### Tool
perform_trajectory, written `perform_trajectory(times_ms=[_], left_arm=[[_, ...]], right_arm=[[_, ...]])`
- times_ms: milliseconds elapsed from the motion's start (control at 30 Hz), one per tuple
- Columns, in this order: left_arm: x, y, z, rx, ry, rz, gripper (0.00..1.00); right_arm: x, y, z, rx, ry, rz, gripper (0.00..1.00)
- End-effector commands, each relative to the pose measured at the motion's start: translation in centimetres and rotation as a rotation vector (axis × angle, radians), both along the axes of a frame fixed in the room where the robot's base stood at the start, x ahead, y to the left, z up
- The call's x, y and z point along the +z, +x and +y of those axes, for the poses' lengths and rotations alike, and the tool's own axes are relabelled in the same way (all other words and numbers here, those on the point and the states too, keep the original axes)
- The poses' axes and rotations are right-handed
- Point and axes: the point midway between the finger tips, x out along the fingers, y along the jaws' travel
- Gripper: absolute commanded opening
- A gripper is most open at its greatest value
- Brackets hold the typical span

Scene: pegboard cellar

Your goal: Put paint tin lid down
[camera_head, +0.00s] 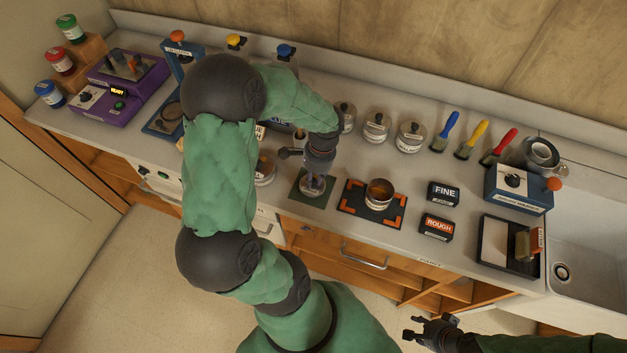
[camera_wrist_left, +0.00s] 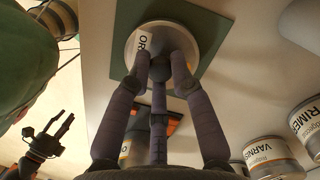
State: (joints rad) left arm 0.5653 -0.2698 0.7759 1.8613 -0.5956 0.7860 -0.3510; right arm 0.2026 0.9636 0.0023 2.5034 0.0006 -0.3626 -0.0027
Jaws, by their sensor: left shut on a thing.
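The round grey paint tin lid (camera_head: 314,187) is over the small dark green mat (camera_head: 305,201). In the left wrist view the lid (camera_wrist_left: 205,38) has a white label, partly covered by my fingers, and the green mat (camera_wrist_left: 127,14) shows around it. My left gripper (camera_head: 318,172) points down and is shut on the lid near its middle; I cannot tell whether the lid touches the mat. The open paint tin (camera_head: 379,203) with brown-orange contents stands on the orange-cornered dark mat (camera_head: 352,208). My right gripper (camera_head: 416,329) is open and empty, off the counter's front.
Lidded tins (camera_head: 376,127) stand behind, with several brushes (camera_head: 471,139) to their right. Blocks marked FINE (camera_head: 443,194) and ROUGH (camera_head: 437,226) lie right of the open tin. Another tin (camera_head: 265,170) stands close left of the green mat. A sink (camera_head: 590,250) is far right.

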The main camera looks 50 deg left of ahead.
Motion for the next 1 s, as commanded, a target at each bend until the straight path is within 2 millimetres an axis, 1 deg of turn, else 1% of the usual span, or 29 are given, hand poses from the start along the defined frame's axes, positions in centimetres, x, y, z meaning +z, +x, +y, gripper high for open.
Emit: perform_trajectory(times_ms=[33, 100, 333, 467, 500, 567, 867, 1000], left_arm=[[-0.88, -0.02, 0.01, 0.001, -0.001, 0.001, 0.00], [-1.23, -0.02, 0.02, 0.002, 0.000, 0.000, 0.00], [-1.12, 0.01, 0.01, 0.002, 0.000, -0.001, 0.00], [-1.50, 0.00, -0.01, 0.002, 0.000, -0.001, 0.00], [-1.49, 0.00, -0.01, 0.002, 0.000, -0.001, 0.28], [-1.44, 0.00, -0.01, 0.002, 0.000, -0.001, 0.45], [-1.41, 0.00, -0.01, 0.002, 0.000, -0.001, 0.46], [-0.88, 0.01, 0.00, 0.002, 0.001, -0.001, 0.46]], right_arm=[[-0.44, -0.01, 0.00, 0.000, 0.000, 0.000, 0.40], [-0.51, -0.01, 0.00, 0.000, 0.000, 0.000, 0.40], [-0.41, -0.01, 0.00, 0.000, 0.000, 0.000, 0.40], [-0.69, 0.00, 0.00, 0.000, 0.000, 0.000, 0.40], [-0.67, 0.00, 0.00, 0.000, 0.000, 0.000, 0.40], [-0.63, 0.00, 0.00, 0.000, 0.000, 0.000, 0.40], [-0.60, 0.00, 0.00, 0.000, 0.000, 0.000, 0.40], [-0.21, -0.01, 0.00, 0.000, 0.000, 0.000, 0.40]])
